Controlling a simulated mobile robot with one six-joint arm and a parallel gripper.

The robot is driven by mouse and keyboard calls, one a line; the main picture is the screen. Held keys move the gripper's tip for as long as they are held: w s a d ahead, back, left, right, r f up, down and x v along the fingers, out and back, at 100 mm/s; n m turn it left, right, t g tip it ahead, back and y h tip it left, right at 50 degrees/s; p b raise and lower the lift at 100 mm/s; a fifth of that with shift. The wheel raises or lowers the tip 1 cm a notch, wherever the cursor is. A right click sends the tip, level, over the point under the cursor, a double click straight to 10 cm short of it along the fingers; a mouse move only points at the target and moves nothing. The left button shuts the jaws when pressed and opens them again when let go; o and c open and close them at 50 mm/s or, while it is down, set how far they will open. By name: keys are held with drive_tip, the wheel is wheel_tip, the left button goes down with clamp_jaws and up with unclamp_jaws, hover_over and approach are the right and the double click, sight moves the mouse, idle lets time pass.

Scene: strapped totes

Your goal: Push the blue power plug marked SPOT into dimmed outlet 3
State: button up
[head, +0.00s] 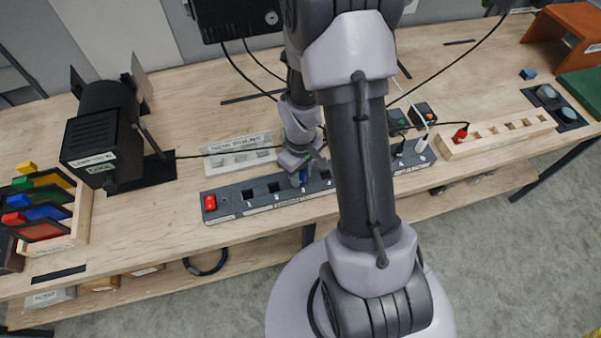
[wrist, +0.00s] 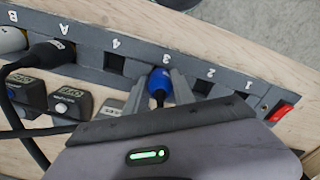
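The blue power plug (wrist: 159,82) is between the two fingers of my gripper (wrist: 160,90), which is shut on it. In the wrist view it stands at outlet 3 of the grey outlet strip (wrist: 222,75). I cannot tell how deep it sits, and its SPOT mark is not readable. Outlet 4 (wrist: 115,63) and outlet 2 (wrist: 203,86) beside it are empty. In the head view my gripper (head: 299,175) is over the strip (head: 235,212), with a bit of the blue plug (head: 304,176) showing. My arm hides part of the strip.
A black plug (wrist: 45,52) and a white plug (wrist: 11,40) fill outlets A and B. Knobbed dimmer boxes (wrist: 62,104) lie behind. A red switch (head: 210,203) is on the strip's end. A lamp (head: 97,143) stands left; a wooden rack (head: 500,135) with a red plug is right.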

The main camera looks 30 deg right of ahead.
drive_tip(key=o, duration=0.5)
drive_tip(key=shift+c, duration=0.2)
wheel_tip(320, 180, up, 18)
drive_tip(key=f+p, duration=0.1)
drive_tip(key=p, duration=0.4)
drive_tip(key=s+a+m+t+y+b, duration=0.2)
drive_tip(key=s+a+m+t+b, duration=0.3)
drive_tip(key=s+a+b, duration=0.6)
drive_tip(key=a+m+b, duration=0.2)
drive_tip(key=a+b, duration=0.1)
drive_tip(key=b, duration=0.4)
drive_tip(key=shift+a+t, duration=0.35)
drive_tip(key=shift+t, duration=0.05)
